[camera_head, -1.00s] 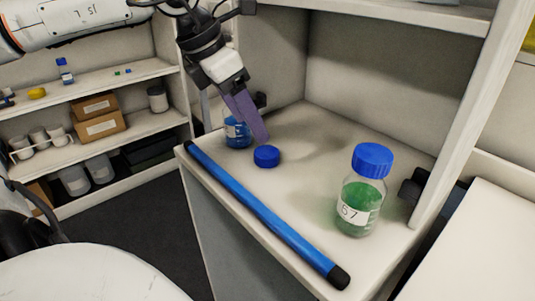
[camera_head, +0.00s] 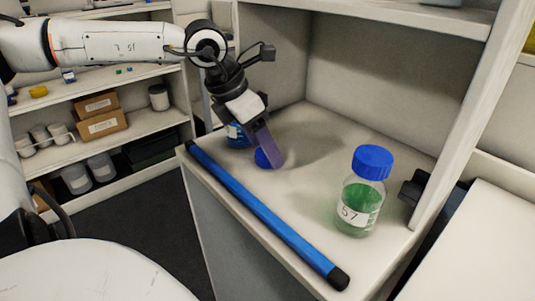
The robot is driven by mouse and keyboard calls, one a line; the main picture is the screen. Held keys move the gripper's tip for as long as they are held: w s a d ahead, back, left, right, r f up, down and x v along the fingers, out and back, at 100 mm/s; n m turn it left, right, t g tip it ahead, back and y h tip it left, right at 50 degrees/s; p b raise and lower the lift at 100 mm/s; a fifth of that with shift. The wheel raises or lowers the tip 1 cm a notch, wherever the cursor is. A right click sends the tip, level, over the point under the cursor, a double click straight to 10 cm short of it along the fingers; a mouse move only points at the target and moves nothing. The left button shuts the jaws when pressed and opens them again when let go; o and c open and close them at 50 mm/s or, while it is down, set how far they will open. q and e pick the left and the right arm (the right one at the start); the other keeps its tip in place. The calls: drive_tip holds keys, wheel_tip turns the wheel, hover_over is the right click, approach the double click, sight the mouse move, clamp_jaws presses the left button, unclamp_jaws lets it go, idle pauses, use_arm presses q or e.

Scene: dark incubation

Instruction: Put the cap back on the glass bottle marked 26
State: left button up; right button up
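My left gripper (camera_head: 266,152) reaches down from the left over the white work surface (camera_head: 310,190). Its purple-grey fingers are at the loose blue cap (camera_head: 260,158) and partly cover it. Whether they are closed on the cap cannot be told from this side. A glass bottle with blue liquid (camera_head: 236,136) stands just behind and left of the fingers, mostly hidden by the gripper; its number cannot be read. A glass bottle with green liquid (camera_head: 357,205), its label reading 57, stands upright at the right with a blue cap on. My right gripper is not in view.
A blue rod with black ends (camera_head: 262,213) lies along the surface's front edge. The cabinet walls (camera_head: 370,90) enclose the back and right. The middle of the surface between cap and green bottle is clear. Shelves with boxes (camera_head: 102,124) stand at the left.

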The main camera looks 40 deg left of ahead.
use_arm(q)
drive_tip(key=shift+w+f, duration=0.2)
drive_tip(key=shift+f, duration=0.2)
drive_tip(key=c, duration=1.1)
drive_tip(key=shift+r, duration=0.15)
wheel_tip(320, 180, up, 10)
